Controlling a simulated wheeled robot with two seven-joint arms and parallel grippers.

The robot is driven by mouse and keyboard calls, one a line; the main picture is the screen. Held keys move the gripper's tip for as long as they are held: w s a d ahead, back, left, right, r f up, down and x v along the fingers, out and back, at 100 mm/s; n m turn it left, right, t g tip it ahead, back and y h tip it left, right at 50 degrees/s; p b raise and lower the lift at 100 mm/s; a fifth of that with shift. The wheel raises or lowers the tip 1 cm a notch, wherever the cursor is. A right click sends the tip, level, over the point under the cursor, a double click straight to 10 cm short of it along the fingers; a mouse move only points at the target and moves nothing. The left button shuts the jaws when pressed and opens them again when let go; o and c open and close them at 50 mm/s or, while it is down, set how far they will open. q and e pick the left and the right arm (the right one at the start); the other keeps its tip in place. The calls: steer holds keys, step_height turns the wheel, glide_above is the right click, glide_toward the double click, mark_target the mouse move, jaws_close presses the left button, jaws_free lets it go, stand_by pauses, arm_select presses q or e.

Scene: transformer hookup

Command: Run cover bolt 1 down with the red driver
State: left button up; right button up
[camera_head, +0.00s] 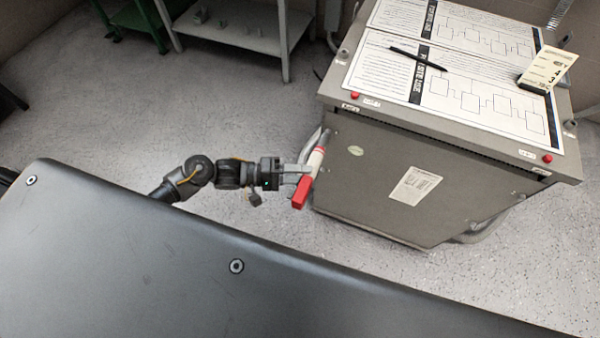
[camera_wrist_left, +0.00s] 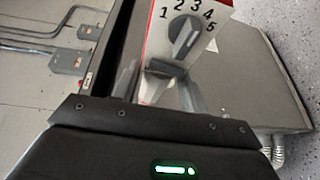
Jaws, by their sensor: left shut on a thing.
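My left gripper (camera_head: 303,173) is shut on the red driver (camera_head: 302,192), which has a red end and a white body. In the left wrist view the driver (camera_wrist_left: 215,45) shows a dial numbered 1 to 5 with a grey knob; the fingers are partly hidden. Two red-headed bolts stand on the cabinet's near top edge: one at the left corner (camera_head: 354,96), one at the right corner (camera_head: 547,158). Their small labels are too small to read. My right gripper is not in view.
Printed diagram sheets (camera_head: 455,85) cover the cabinet top, with a black pen (camera_head: 418,59) and a numbered card block (camera_head: 546,70) on them. Open floor (camera_head: 110,110) lies left of the cabinet.

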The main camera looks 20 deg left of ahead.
arm_select(q)
steer(key=shift+w+d, duration=0.1)
steer(key=shift+w, duration=0.75)
steer(key=shift+w+r+p, duration=0.1)
steer(key=shift+w+p, duration=0.55)
steer(key=shift+p, duration=0.45)
stand_by(4.1)
steer(key=shift+s, duration=0.15)
steer(key=shift+s+p, duration=1.5)
steer(key=shift+s, duration=0.6)
